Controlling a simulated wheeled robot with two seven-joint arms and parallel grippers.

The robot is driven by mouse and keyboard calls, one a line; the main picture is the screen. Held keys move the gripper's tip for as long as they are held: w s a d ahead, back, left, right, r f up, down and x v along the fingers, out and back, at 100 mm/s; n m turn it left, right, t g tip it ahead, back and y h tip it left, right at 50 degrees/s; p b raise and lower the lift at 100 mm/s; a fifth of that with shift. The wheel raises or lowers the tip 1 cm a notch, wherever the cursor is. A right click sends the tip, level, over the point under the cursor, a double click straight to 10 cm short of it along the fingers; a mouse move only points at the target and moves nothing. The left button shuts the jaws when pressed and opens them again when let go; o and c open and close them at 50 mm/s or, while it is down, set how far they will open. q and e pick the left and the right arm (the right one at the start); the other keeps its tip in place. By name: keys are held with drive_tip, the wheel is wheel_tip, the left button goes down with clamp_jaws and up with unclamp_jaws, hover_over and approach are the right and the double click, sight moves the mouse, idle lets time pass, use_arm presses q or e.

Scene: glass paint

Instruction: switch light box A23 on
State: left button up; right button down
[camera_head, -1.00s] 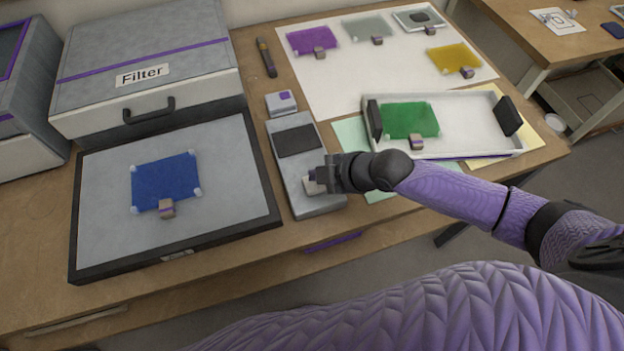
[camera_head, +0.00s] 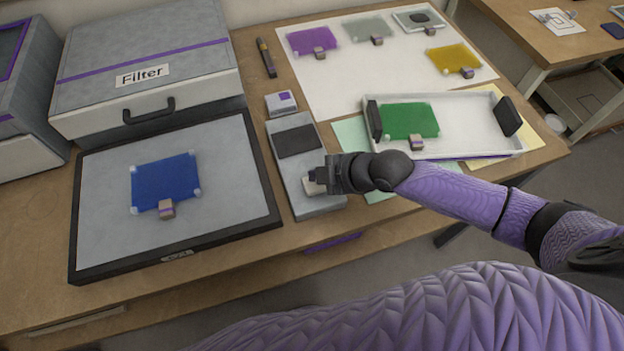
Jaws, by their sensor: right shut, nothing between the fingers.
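A flat light box (camera_head: 105,215) with a black frame and a dull grey panel lies at the left of the table. Its panel does not look lit. A small plate (camera_head: 177,255) on its front edge carries lettering too small to read surely. A blue glass sheet (camera_head: 165,182) with a small wooden block rests on the panel. My right gripper (camera_head: 317,181) is shut and empty, its tips at a pale button (camera_head: 312,187) on a grey device (camera_head: 293,172) right of the light box. Whether the tips touch the button cannot be told. My left gripper is out of view.
A box marked Filter (camera_head: 150,55) stands behind the light box. A white tray (camera_head: 470,150) with a green sheet (camera_head: 410,121) is at the right. A small grey box (camera_head: 281,103) and a dark pen-like tool (camera_head: 266,57) lie behind the device.

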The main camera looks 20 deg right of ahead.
idle(0.4)
drive_tip(key=shift+f, duration=0.2)
drive_tip(key=shift+f+b, duration=0.25)
drive_tip(key=shift+b, duration=0.05)
drive_tip(key=shift+f, duration=0.25)
drive_tip(key=shift+r+p, duration=0.45)
drive_tip(key=shift+r, duration=0.25)
wheel_tip(320, 180, up, 6)
drive_tip(key=p, duration=0.6)
drive_tip(key=shift+r, duration=0.15)
